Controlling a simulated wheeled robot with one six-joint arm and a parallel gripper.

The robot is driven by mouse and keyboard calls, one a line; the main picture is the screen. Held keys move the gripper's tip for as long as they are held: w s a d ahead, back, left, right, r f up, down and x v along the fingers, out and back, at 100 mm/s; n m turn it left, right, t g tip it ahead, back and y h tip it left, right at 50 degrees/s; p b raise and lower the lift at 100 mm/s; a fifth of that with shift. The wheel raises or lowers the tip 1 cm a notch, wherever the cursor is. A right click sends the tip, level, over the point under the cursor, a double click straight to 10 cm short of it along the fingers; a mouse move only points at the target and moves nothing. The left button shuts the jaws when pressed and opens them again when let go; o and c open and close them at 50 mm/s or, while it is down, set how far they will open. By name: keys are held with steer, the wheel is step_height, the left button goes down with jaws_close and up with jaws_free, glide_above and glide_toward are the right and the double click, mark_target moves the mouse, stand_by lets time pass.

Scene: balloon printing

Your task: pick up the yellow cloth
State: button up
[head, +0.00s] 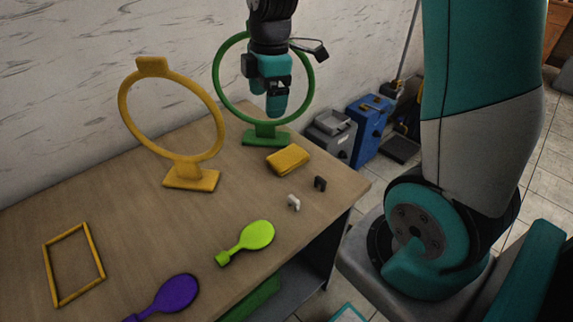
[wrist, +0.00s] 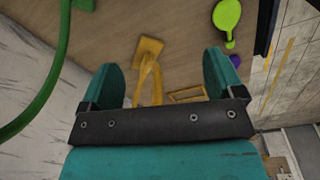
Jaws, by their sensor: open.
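The yellow cloth (head: 288,159) is a folded, flat block lying on the wooden table (head: 130,225) near its far right corner, in the head view. My gripper (head: 275,106) points down above the table's far end, up and slightly left of the cloth in the picture, apart from it. It overlaps the green ring in the picture; the exact depth is hard to tell. In the wrist view my gripper (wrist: 162,78) has its two teal fingers spread wide, with nothing held between them. I cannot make out the cloth in the wrist view.
A green ring stand (head: 266,134) is just behind the cloth; a yellow ring stand (head: 191,178) is to its left. A white clip (head: 294,203) and a black clip (head: 320,184) lie nearby. A lime balloon (head: 250,238), purple balloon (head: 172,296) and yellow frame (head: 51,276) lie nearer.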

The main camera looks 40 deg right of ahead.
steer(key=w+d+f+n+b, duration=0.1)
steer(key=w+d+f+n, duration=0.2)
steer(key=d+f, duration=0.4)
glide_above(288, 155)
steer(key=shift+g+h, duration=0.3)
steer(key=shift+h, duration=0.1)
steer(key=f, duration=0.9)
steer(key=shift+w+d+f, duration=0.2)
steer(key=shift+d+f, duration=0.1)
steer(key=f, duration=0.5)
steer(key=shift+s+a+f, duration=0.15)
steer(key=shift+a+f, duration=0.15)
steer(key=c, duration=0.7)
